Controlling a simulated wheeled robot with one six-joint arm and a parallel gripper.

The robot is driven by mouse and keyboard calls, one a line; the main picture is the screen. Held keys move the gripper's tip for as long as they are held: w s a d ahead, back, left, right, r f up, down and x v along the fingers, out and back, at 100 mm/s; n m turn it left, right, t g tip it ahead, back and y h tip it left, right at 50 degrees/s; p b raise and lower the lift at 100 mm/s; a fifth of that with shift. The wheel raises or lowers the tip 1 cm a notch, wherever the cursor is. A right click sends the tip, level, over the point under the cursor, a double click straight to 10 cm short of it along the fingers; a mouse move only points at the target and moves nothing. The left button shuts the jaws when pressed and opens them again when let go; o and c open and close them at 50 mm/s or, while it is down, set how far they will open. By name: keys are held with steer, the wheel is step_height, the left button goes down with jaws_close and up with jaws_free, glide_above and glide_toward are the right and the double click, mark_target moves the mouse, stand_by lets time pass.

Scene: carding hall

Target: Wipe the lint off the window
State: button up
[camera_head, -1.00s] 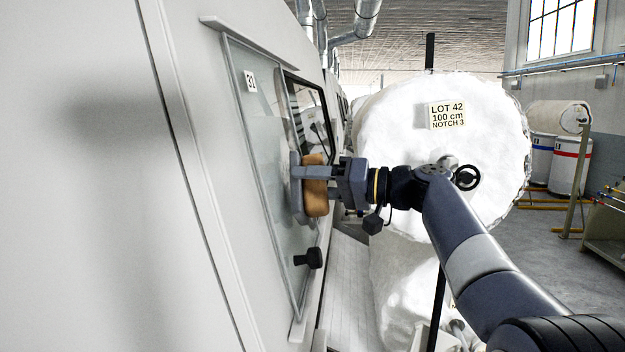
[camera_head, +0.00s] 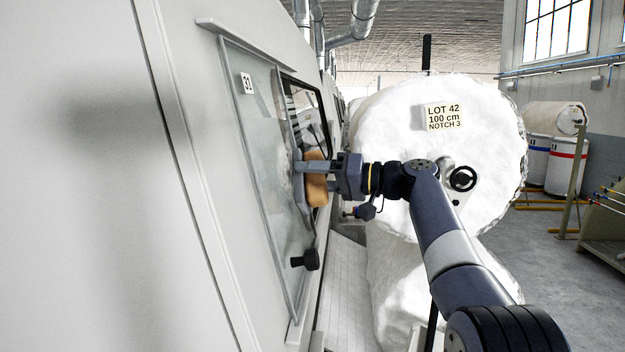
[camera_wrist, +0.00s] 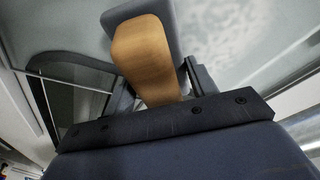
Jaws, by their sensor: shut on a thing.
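The window (camera_head: 262,135) is a slanted glass pane in the pale machine wall, with a "31" tag near its top and a black knob (camera_head: 306,260) low on its right side. A pale, cloudy patch of lint (camera_head: 284,182) shows on the glass left of the pad; the wrist view shows whitish specks (camera_wrist: 235,45) too. My gripper (camera_head: 322,170) is shut on the tan handle (camera_head: 316,191) of a wiper. Its grey pad (camera_head: 299,172) faces the glass, very near it; I cannot tell whether it touches. The wiper also shows in the wrist view (camera_wrist: 148,52).
A dark-framed opening (camera_head: 312,112) lies just right of the pane. A large white fibre roll (camera_head: 400,125) labelled "LOT 42" stands behind my arm, with a black handwheel (camera_head: 463,179) in front of it.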

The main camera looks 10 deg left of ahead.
steer(key=shift+w+a, duration=0.1)
steer(key=shift+w, duration=1.65)
